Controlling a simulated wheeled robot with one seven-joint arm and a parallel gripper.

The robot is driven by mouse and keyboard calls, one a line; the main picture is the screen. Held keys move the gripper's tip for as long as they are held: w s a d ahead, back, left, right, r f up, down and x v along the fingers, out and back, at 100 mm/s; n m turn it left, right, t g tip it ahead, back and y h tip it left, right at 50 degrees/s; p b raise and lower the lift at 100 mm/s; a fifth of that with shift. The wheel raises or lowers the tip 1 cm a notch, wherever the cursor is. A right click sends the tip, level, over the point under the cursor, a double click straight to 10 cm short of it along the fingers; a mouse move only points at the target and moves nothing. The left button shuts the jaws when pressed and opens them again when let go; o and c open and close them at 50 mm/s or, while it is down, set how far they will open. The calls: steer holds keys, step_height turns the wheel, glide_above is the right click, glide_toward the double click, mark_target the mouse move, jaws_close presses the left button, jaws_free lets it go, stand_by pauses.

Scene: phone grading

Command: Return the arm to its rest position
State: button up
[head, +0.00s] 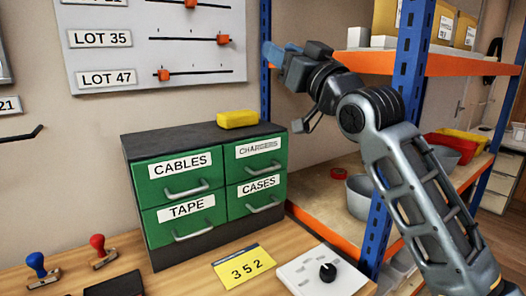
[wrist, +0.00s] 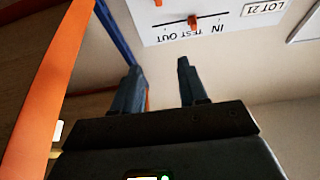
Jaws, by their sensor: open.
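My arm (head: 390,150) is raised at the right of the head view, in front of the blue and orange shelving. My gripper (wrist: 160,75) shows in the wrist view with its two fingers apart and nothing between them. In the head view my gripper (head: 272,52) is at the upper middle, by the blue shelf post, pointing left toward the wall board. It is well above the green drawer cabinet (head: 205,248) and touches nothing that I can see.
A slider board (head: 120,55) hangs on the wall. A yellow block (head: 238,119) lies on the cabinet. Two stamps, a yellow 352 card (head: 244,267) and a white dial box (head: 322,277) are on the table. Shelf posts (head: 408,60) and an orange shelf edge (head: 450,65) stand close to my arm.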

steer(key=s+d+f+m+h, duration=0.3)
steer(key=s+f, duration=0.5)
steer(key=f, duration=0.4)
steer(key=s+d+f+m+h, duration=0.25)
steer(key=s+f, duration=0.55)
steer(key=f, duration=0.4)
steer(key=s+d+f+m+h, duration=0.35)
steer(key=s+f, duration=0.45)
steer(key=f, duration=0.4)
steer(key=s+d+f+g+h, duration=0.1)
steer(key=s+d+f, duration=0.15)
steer(key=s, duration=0.55)
steer(key=s+d+f+h, duration=0.1)
steer(key=s+f+h, duration=0.15)
steer(key=s, duration=0.45)
steer(key=s+d+n+g, duration=0.1)
steer(key=s+d, duration=0.1)
steer(key=s, duration=0.6)
steer(key=s+d+r+n+g, duration=0.1)
steer(key=s+d+g, duration=0.1)
steer(key=s, duration=0.7)
steer(key=shift+s+d, duration=0.25)
steer(key=shift+d, duration=0.25)
